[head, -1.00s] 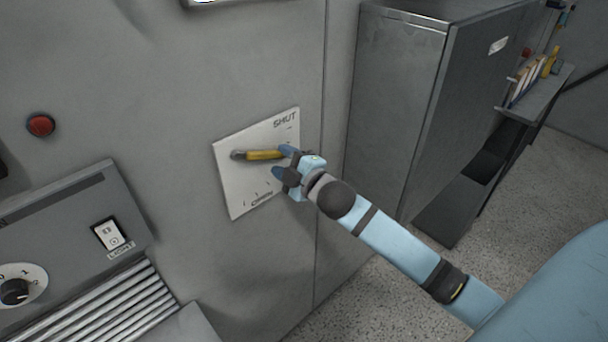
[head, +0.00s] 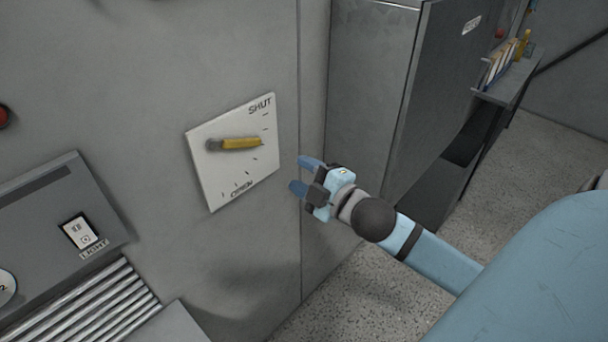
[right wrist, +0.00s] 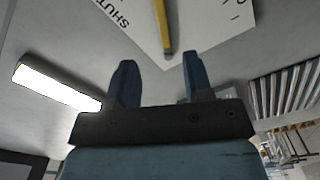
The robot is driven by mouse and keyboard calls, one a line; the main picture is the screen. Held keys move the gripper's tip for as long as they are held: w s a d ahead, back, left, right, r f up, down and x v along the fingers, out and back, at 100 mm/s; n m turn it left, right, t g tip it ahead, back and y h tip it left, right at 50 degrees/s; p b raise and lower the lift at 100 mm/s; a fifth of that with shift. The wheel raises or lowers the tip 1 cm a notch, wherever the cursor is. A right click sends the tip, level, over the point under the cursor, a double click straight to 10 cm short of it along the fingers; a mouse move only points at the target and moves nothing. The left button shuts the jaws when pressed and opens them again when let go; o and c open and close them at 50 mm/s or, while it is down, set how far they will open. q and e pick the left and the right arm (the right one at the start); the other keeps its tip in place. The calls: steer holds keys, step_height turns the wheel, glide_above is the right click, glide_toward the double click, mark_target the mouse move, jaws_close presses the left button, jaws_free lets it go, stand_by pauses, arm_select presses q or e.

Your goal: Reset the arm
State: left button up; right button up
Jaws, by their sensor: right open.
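My right gripper (head: 303,175) is open and empty, to the right of the white plate (head: 215,178) on the grey wall and apart from it. The plate is marked SHUT at the top and OPEN at the bottom. Its yellow lever (head: 240,143) points right, roughly level, between the two marks. In the right wrist view, the two blue fingers of the right gripper (right wrist: 157,80) stand apart with nothing between them, and the yellow lever (right wrist: 162,30) shows beyond them. My left gripper is not in view.
A grey cabinet (head: 370,80) stands at the right, with a shelf (head: 510,80) of binders beyond it. A light switch (head: 82,232) on a grey box and a ribbed metal panel (head: 95,310) are at lower left. Speckled floor (head: 345,300) is clear.

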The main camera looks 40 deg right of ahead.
steer(key=shift+f, duration=0.1)
arm_select(q)
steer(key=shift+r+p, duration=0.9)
steer(key=shift+p, duration=0.1)
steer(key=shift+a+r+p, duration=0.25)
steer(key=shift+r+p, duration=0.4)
steer(key=shift+p, duration=0.05)
arm_select(e)
steer(key=s+a+f+m+g, duration=0.2)
steer(key=s+a+f+m, duration=0.2)
steer(key=f, duration=0.5)
steer(key=s+a+f+m+g, duration=0.2)
steer(key=s+a+f+m, duration=0.1)
steer(key=f, duration=0.6)
steer(key=s+a+f+m+g, duration=0.2)
steer(key=s+a+f+m, duration=0.2)
steer(key=s+f, duration=0.3)
step_height(320, 180, down, 2)
steer(key=shift+a+f+m+g+y, duration=0.1)
steer(key=shift+a+m+g+y, duration=0.25)
steer(key=shift+a, duration=0.4)
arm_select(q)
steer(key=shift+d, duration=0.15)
